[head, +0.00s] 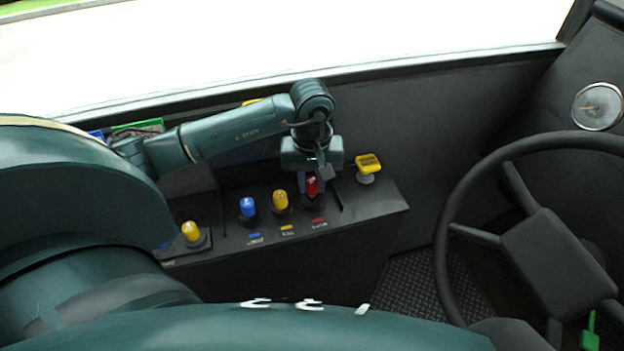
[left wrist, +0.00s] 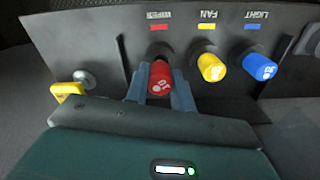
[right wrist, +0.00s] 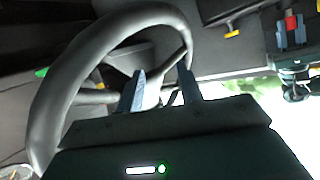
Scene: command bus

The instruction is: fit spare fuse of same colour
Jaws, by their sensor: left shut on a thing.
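My left gripper (head: 312,184) is shut on a red fuse (head: 311,187), with one finger on each side. The red fuse (left wrist: 160,80) stands at the socket by the red WIPER label (left wrist: 160,28); I cannot tell whether it is fully seated. Beside it stand a yellow fuse (head: 280,200) at the FAN label (left wrist: 207,26) and a blue fuse (head: 247,207) at the LIGHT label (left wrist: 252,26). Another yellow fuse (head: 191,231) stands further left. My right gripper (right wrist: 160,85) is open and empty near the steering wheel; the head view does not show it.
The steering wheel (head: 447,235) fills the right side. Blue and green items (head: 137,127) lie partly hidden behind my left arm. The window ledge runs behind the panel.

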